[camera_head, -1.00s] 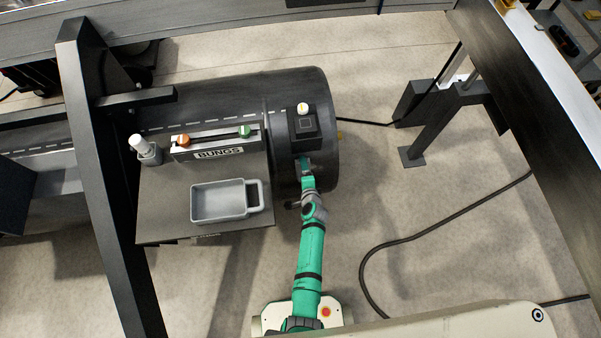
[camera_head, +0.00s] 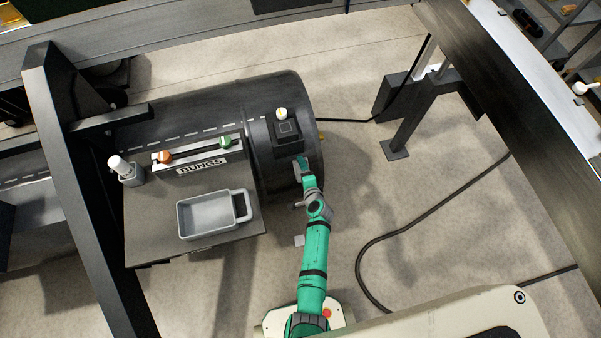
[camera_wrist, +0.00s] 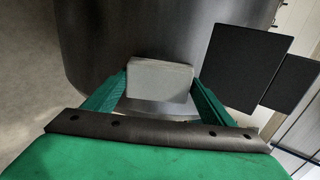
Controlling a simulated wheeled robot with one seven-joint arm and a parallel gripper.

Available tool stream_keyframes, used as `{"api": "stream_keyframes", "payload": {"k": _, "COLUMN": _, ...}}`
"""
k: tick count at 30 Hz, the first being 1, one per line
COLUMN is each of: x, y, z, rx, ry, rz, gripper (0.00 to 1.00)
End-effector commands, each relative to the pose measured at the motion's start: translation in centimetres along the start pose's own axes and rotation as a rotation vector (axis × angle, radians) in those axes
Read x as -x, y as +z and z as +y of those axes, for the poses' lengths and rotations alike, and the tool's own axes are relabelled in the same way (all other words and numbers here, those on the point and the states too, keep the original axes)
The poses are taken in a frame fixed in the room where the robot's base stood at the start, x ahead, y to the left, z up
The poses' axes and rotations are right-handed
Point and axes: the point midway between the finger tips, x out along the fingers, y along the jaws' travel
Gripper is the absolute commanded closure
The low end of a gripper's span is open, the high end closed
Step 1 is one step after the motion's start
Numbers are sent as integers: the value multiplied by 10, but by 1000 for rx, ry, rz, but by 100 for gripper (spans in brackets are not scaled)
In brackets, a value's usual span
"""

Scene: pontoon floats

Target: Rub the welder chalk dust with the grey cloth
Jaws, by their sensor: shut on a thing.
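My gripper (camera_head: 302,164) is at the near side of the dark cylindrical float, close to its right end. In the wrist view my gripper (camera_wrist: 160,84) has its green fingers on either side of a pale grey block-like piece, which appears to be the grey cloth (camera_wrist: 160,76), and is shut on it. The cloth is in front of the float's dark surface (camera_wrist: 100,35); I cannot tell whether it touches. A dashed white line (camera_head: 190,124) runs along the float (camera_head: 250,95). I cannot make out chalk dust for certain.
A black box (camera_head: 289,132) with a pale knob sits on the float just beyond my gripper. To the left, a shelf holds a grey tray (camera_head: 207,233), a white-capped bottle (camera_head: 125,171) and the BUNGS rack (camera_head: 200,165). A black cable (camera_head: 430,215) lies on the floor right.

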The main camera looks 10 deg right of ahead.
Motion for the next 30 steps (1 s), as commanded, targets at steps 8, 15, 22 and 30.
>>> {"api": "stream_keyframes", "payload": {"k": 8, "x": 1, "y": -17, "z": 1, "rx": -1, "ry": 2, "rz": -5, "gripper": 59}}
{"api": "stream_keyframes", "payload": {"k": 15, "x": 2, "y": -34, "z": 2, "rx": -4, "ry": 3, "rz": -2, "gripper": 59}}
{"api": "stream_keyframes", "payload": {"k": 22, "x": 3, "y": -36, "z": 3, "rx": -4, "ry": 3, "rz": -2, "gripper": 59}}
{"api": "stream_keyframes", "payload": {"k": 30, "x": 11, "y": -35, "z": 3, "rx": -2, "ry": 3, "rz": -3, "gripper": 59}}
